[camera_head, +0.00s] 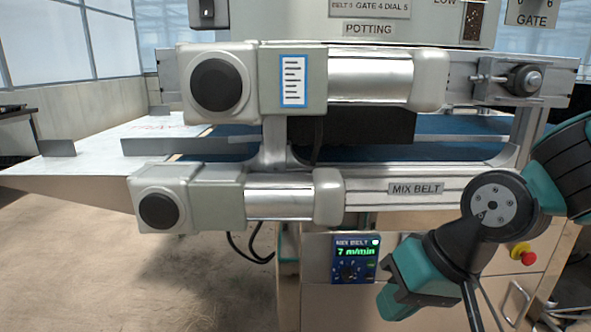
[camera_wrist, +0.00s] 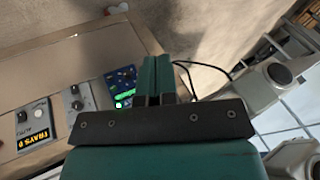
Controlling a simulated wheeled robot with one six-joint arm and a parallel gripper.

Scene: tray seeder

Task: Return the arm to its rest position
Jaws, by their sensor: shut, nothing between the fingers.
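My gripper (camera_wrist: 155,75) shows in the wrist view with its two teal fingers pressed together and nothing between them. Its fingertips lie in front of the machine's lower front, beside the blue mix belt dial (camera_wrist: 122,82) in the picture; I cannot tell the distance. In the head view my arm (camera_head: 490,210) comes in from the right, bent, with a teal part hanging low to the right of the mix belt dial (camera_head: 355,258), which reads 7 m/min. The fingers cannot be made out clearly there.
The seeding machine's mix belt (camera_head: 415,188) and its motor housings (camera_head: 215,195) stand close ahead. A red stop button (camera_head: 523,252) sits behind my arm. Other control boxes, one reading TRAYS 0 (camera_wrist: 34,125), show in the wrist view. Bare floor (camera_head: 140,270) lies at left.

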